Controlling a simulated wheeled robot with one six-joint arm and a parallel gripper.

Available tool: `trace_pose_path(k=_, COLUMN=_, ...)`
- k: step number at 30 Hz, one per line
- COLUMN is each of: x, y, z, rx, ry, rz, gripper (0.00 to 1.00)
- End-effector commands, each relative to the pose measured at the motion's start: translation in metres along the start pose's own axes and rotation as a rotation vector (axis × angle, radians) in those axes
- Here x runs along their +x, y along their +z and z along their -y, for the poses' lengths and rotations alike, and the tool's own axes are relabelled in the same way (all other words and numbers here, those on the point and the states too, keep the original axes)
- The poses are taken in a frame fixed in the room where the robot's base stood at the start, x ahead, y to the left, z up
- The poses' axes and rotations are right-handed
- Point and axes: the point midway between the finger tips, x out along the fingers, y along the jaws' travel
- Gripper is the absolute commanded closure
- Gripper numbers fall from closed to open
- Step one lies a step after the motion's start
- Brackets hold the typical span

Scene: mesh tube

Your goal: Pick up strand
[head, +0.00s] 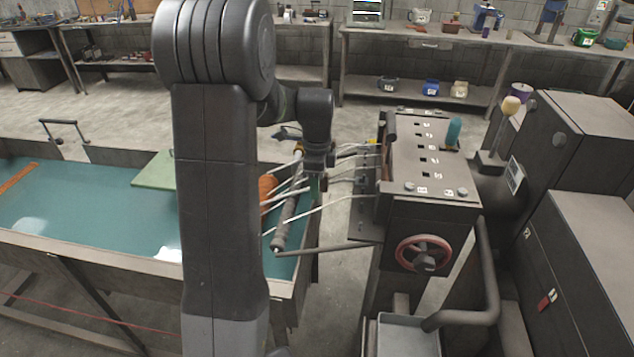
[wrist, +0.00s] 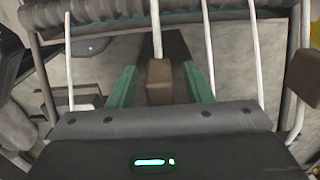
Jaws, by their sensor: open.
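My gripper (head: 316,184) hangs among several pale strands (head: 346,205) beside the dark machine. In the wrist view its two green fingers (wrist: 160,78) stand apart. A pale strand (wrist: 155,28) runs down the middle of that view to a brown block (wrist: 158,82) between the fingers. I cannot tell whether the strand passes in front of or behind the block. Other strands (wrist: 207,45) run to either side. The fingers are not closed on any strand. In the head view my arm hides part of the strands.
The machine (head: 432,165) has numbered slots and a red handwheel (head: 423,253). A dark ribbed roller (wrist: 100,12) crosses the top of the wrist view. An orange roll (head: 267,188) and a teal-bottomed trough (head: 90,210) lie left. Bare floor shows behind the trough.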

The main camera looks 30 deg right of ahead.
Motion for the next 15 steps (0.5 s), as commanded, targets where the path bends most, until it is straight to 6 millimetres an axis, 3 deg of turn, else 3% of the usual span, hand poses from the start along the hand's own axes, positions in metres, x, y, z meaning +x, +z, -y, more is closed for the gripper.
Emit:
trace_pose_path(k=5, x=0.0001, y=0.0000, z=0.0000, rx=0.000, ry=0.000, rz=0.000, gripper=0.56)
trace_pose_path(k=11, x=-0.0001, y=0.0001, z=0.0000, rx=0.000, ry=0.000, rz=0.000, gripper=0.96)
trace_pose_path(k=12, x=-0.0001, y=0.0001, z=0.0000, rx=0.000, ry=0.000, rz=0.000, gripper=1.00)
trace_pose_path(k=15, x=-0.0002, y=0.0001, z=0.0001, rx=0.000, ry=0.000, rz=0.000, gripper=1.00)
